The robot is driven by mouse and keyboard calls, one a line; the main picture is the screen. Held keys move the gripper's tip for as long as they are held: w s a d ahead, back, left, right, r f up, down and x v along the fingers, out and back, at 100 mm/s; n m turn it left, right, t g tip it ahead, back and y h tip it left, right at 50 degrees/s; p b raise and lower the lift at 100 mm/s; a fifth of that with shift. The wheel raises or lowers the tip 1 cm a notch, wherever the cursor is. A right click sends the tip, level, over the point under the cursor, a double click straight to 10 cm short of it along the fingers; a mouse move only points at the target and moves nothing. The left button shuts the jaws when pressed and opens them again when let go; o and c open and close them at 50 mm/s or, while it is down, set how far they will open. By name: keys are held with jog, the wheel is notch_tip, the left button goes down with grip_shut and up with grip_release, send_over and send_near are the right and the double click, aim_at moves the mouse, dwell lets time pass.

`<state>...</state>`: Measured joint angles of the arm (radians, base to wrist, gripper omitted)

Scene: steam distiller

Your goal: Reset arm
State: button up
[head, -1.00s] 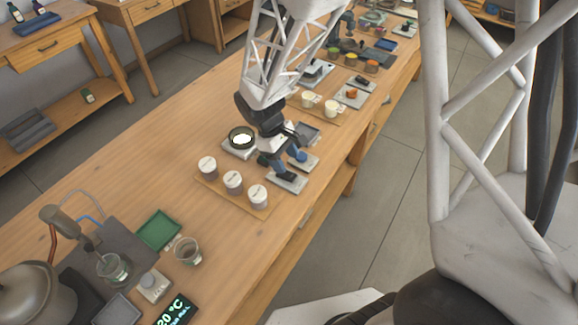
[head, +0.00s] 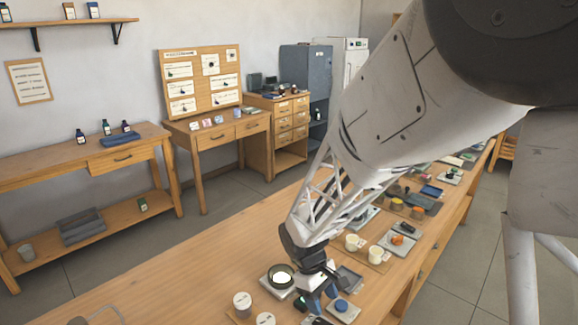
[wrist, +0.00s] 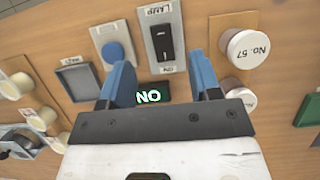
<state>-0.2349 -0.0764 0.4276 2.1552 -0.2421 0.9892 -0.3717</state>
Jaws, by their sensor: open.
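My gripper (wrist: 162,74) is open and empty, its two blue fingers apart. In the wrist view it points at a plate marked LAMP (wrist: 168,68) with a black switch (wrist: 163,42). A small dark display reading NO (wrist: 149,96) shows between the fingers. In the head view my gripper (head: 317,302) is low over the workbench, between a scale with a round dish and a blue button. I cannot tell if the fingertips touch anything.
Beside the switch are the blue button plate (wrist: 113,52), a grey tray (wrist: 78,80) and a white-lidded jar (wrist: 247,48). In the head view the dish (head: 281,276) and a lidded jar (head: 242,300) stand close by.

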jog(key=s+d+r+m+t+y, duration=0.1)
jog(key=s+d+r+m+t, duration=0.2)
jog(key=s+r, duration=0.6)
jog(key=s+d+r+m+t+y, duration=0.2)
jog(key=s+d+r+m, duration=0.3)
jog(key=s+r, duration=0.4)
notch_tip(320, 180, up, 4)
jog(key=shift+s+d+f+m+t, duration=0.15)
jog(key=shift+s+f+m+t, duration=0.1)
jog(key=shift+s+m+t, duration=0.25)
